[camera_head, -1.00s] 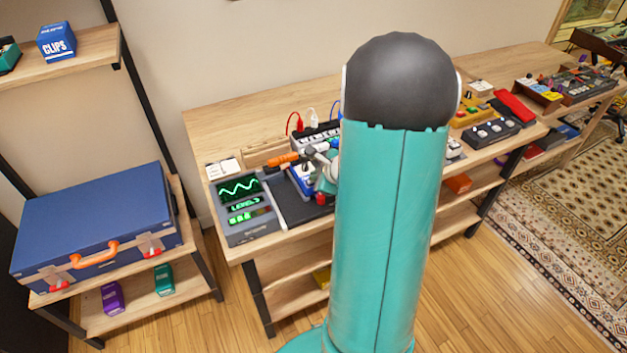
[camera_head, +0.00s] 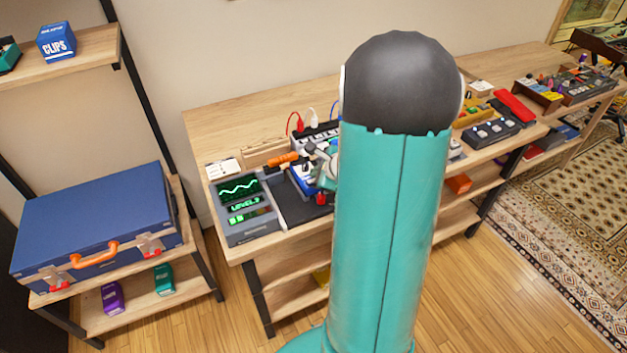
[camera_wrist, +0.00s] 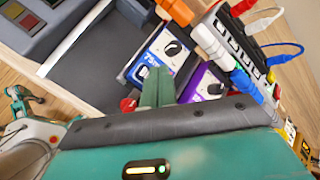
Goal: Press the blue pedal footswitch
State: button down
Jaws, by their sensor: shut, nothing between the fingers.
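The blue pedal (camera_wrist: 158,55) shows in the wrist view with a pale face and a dark knob. It stands on a dark mat beside a purple pedal (camera_wrist: 208,84). In the head view the blue pedal (camera_head: 302,181) is partly hidden by my gripper and arm. My gripper (camera_wrist: 160,72) is shut and empty, its teal fingertips overlapping the near side of the blue pedal in the wrist view. I cannot tell whether they touch it. The footswitch itself is not clearly visible, and the fingers may cover it.
An orange plug (camera_wrist: 174,12) lies close to the blue pedal, and a power strip (camera_wrist: 240,50) with cables stands behind. A red part (camera_wrist: 128,104) sits near the fingers. A grey meter unit (camera_head: 243,207) is left of the mat. Bare mat (camera_wrist: 95,58) lies between.

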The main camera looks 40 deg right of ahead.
jog(key=shift+r, duration=0.15)
jog(key=shift+r, duration=2.5)
jog(key=a+r+n+y, duration=0.1)
jog(key=a+r+n, duration=0.25)
jog(key=a, duration=0.35)
jog(key=s+a+r+n+g+y, duration=0.1)
jog(key=a+r+n, duration=0.2)
jog(key=a+n, duration=0.3)
jog(key=a+r+n+y, duration=0.2)
jog(key=a+r+n, duration=0.15)
jog(key=a, duration=0.45)
jog(key=s+a+r+n+g+h, duration=0.1)
jog(key=s+a+r+n, duration=0.1)
jog(key=s+a+n, duration=0.3)
jog(key=s+a+r+n+g+h, duration=0.1)
jog(key=s+a+r+n+h, duration=0.1)
jog(key=s+a+n, duration=0.3)
jog(key=s+n, duration=0.4)
jog(key=n, duration=0.1)
jog(key=shift+s+r+g, duration=0.25)
jog(key=shift+s+g, duration=0.05)
